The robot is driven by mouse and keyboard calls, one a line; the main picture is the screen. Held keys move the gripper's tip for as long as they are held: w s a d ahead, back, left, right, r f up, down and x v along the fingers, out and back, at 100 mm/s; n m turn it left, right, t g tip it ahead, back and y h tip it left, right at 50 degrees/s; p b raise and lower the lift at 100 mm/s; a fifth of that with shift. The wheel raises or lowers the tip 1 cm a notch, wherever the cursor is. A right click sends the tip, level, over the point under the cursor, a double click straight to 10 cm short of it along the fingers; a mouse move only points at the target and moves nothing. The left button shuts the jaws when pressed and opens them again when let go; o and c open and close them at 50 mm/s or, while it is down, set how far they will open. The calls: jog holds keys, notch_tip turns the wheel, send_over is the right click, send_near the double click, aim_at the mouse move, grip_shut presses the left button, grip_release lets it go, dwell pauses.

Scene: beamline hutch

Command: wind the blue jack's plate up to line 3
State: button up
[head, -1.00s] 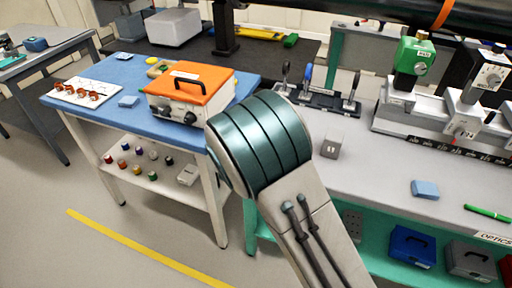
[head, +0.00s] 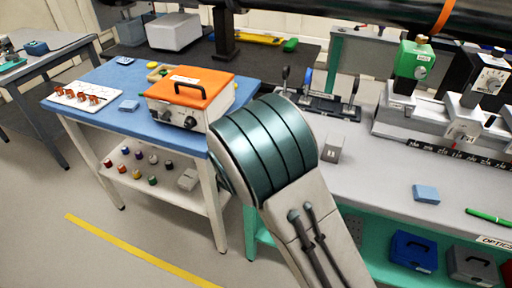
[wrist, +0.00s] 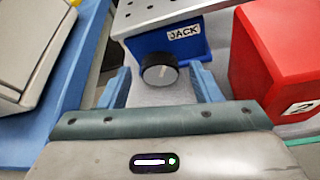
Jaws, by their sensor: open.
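The blue jack (wrist: 185,39) is in the upper middle of the wrist view, with a white JACK label. Its perforated metal plate (wrist: 150,12) shows above it, cut off by the top edge. A black round knob (wrist: 160,72) faces me on the jack's front. My gripper (wrist: 160,88) is open, with one blue finger on each side of the knob; I see gaps and no clear contact. I cannot make out line 3 or any scale on the jack. I cannot pick out the jack in the head view.
A red box (wrist: 275,60) marked 2 stands close right of my gripper. A beige case (wrist: 30,45) is at the left. In the head view, an orange-topped box (head: 188,95) stands on the blue table (head: 95,85). The optics bench (head: 385,165) has free room around a blue block (head: 426,194).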

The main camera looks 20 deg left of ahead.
jog(key=v, duration=1.3)
jog(key=shift+w+d, duration=0.1)
